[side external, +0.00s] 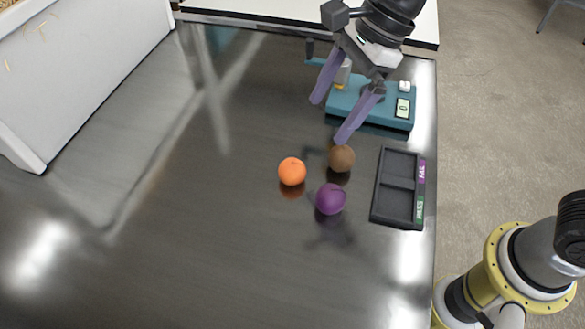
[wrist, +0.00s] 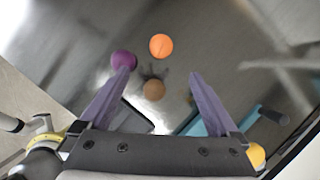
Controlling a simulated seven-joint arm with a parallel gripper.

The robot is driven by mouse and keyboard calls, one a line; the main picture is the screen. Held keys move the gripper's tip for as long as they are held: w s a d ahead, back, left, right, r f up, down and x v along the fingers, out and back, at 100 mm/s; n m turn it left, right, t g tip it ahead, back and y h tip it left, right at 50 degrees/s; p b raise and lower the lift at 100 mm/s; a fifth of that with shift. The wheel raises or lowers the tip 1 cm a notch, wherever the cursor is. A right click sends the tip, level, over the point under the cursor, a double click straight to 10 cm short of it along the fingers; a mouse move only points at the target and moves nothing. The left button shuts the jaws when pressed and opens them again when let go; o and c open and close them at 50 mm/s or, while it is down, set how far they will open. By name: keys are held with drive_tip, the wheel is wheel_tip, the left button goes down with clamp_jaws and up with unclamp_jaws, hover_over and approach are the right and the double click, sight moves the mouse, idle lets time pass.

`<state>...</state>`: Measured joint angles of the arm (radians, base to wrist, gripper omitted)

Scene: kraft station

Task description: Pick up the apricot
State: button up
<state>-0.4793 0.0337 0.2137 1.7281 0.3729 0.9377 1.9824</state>
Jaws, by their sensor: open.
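The orange ball, which looks like the apricot (side external: 292,171), rests on the dark shiny table. A brown ball (side external: 342,158) lies to its right and a purple ball (side external: 330,198) lies below right of it. My gripper (side external: 330,118) is open and empty, above the table and behind the brown ball. In the wrist view the apricot (wrist: 161,45) is beyond the fingertips, near the top middle. There the brown ball (wrist: 154,89) shows between the fingers, and the purple ball (wrist: 123,60) is by the left fingertip.
A black two-compartment tray (side external: 380,202) with purple and green labels stands right of the balls. A teal device (side external: 345,104) with a small display stands behind, near my gripper. A white box-like unit (side external: 75,65) stands at the left. The table left of the apricot is clear.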

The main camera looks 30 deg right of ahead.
sight(296, 163)
drive_tip(key=x, duration=0.7)
drive_tip(key=shift+s+a+f, duration=0.1)
drive_tip(key=shift+a+f, duration=0.15)
drive_tip(key=shift+f, duration=0.1)
drive_tip(key=shift+w+x, duration=0.1)
drive_tip(key=shift+x, duration=1.4)
drive_tip(key=shift+w+x, duration=0.15)
drive_tip(key=shift+x, duration=1.3)
drive_tip(key=shift+a, duration=0.15)
drive_tip(key=shift+r, duration=0.1)
drive_tip(key=c, duration=1.5)
drive_tip(key=shift+r, duration=0.1)
